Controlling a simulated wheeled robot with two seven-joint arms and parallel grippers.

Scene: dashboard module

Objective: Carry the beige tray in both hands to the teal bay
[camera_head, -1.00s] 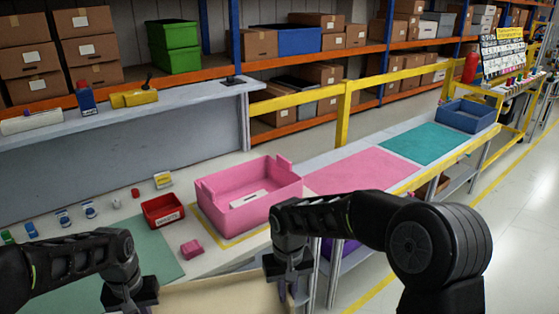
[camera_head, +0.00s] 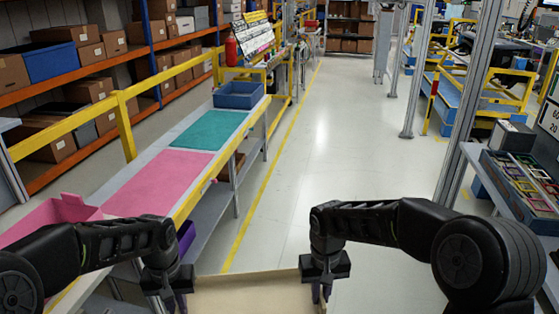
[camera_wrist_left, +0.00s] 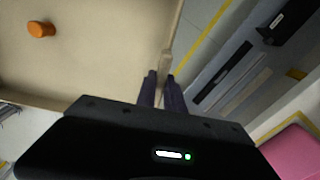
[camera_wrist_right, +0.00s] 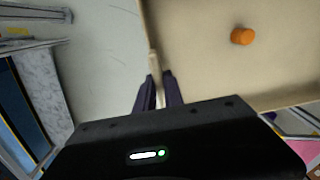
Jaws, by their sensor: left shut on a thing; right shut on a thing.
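The beige tray (camera_head: 250,293) is between my two grippers at the bottom of the head view, with its near part cut off. My left gripper (camera_head: 173,298) is shut on the tray's left wall, which shows in the left wrist view (camera_wrist_left: 160,88). My right gripper (camera_head: 321,290) is shut on the opposite wall, seen in the right wrist view (camera_wrist_right: 158,88). A small orange cylinder (camera_wrist_left: 41,29) rests in the tray; it also shows in the right wrist view (camera_wrist_right: 242,36). The teal bay (camera_head: 210,129) is a flat area on the bench ahead to the left.
A pink bay (camera_head: 155,182) lies nearer on the same bench, and a blue bin (camera_head: 238,95) stands beyond the teal bay. A pink bin (camera_head: 50,215) is at left. The floor ahead is open. A side table (camera_head: 515,185) with a blue tray is at right.

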